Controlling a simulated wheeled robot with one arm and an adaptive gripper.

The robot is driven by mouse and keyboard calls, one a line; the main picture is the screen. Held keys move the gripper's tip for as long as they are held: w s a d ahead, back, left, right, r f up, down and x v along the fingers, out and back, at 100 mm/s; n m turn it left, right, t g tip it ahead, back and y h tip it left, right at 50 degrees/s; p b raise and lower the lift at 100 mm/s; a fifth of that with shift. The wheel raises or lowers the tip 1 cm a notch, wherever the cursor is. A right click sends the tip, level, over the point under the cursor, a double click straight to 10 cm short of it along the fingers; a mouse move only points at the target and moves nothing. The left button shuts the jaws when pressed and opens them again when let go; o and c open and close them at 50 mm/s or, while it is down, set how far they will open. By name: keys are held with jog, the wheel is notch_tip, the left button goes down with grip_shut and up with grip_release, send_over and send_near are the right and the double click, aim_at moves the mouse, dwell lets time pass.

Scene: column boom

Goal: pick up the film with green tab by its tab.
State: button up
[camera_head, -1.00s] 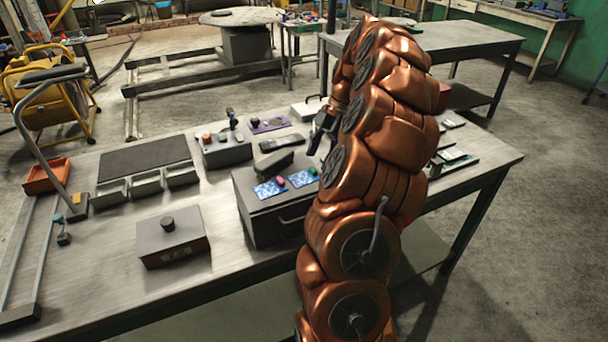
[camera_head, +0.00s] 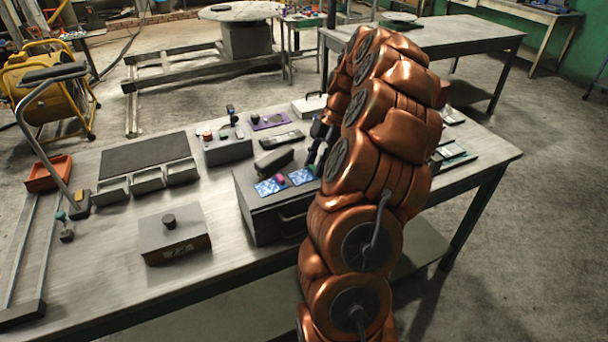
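A blue patterned film (camera_head: 301,177) lies on top of the dark drawer box (camera_head: 262,202), at its right side. Its green tab is mostly hidden now behind my gripper. A second blue film (camera_head: 267,188) with a pink tab (camera_head: 280,180) lies to its left on the same box. My gripper (camera_head: 312,166) is dark and points down over the right film, close to the tab's place. My copper arm hides part of it. I cannot tell whether the fingers are open or touching the film.
A grey box with a knob (camera_head: 172,238) stands front left. Grey bins (camera_head: 148,182), a black mat (camera_head: 145,155) and an orange bin (camera_head: 47,173) are left. A remote (camera_head: 283,138) lies behind.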

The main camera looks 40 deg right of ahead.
jog(key=c, duration=0.3)
